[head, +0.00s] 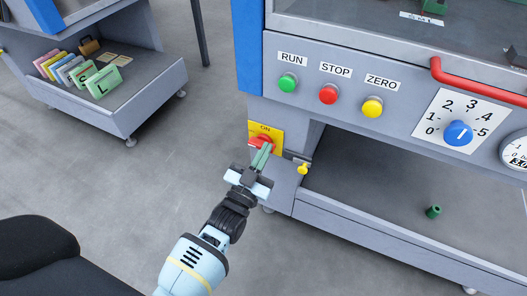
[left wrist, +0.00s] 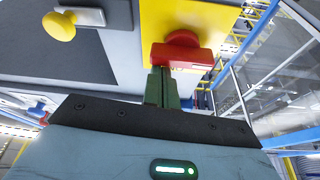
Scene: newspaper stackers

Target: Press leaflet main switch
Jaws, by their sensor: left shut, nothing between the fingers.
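The main switch is a red knob (head: 261,142) on a yellow plate (head: 276,131) marked ON, low on the left front of the grey machine. It also shows as a red knob (left wrist: 182,52) in the left wrist view. My left gripper (head: 262,157) is shut and empty. Its green fingertips are right at the lower side of the red knob and seem to touch it; exact contact is hard to tell. The fingers (left wrist: 160,85) hide part of the knob's underside in the left wrist view. My right gripper is in neither view.
A small yellow knob (head: 303,169) sits just right of the switch. Above are a green RUN button (head: 288,82), red STOP button (head: 328,94), yellow ZERO button (head: 372,107) and blue dial (head: 458,133). An open shelf lies below.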

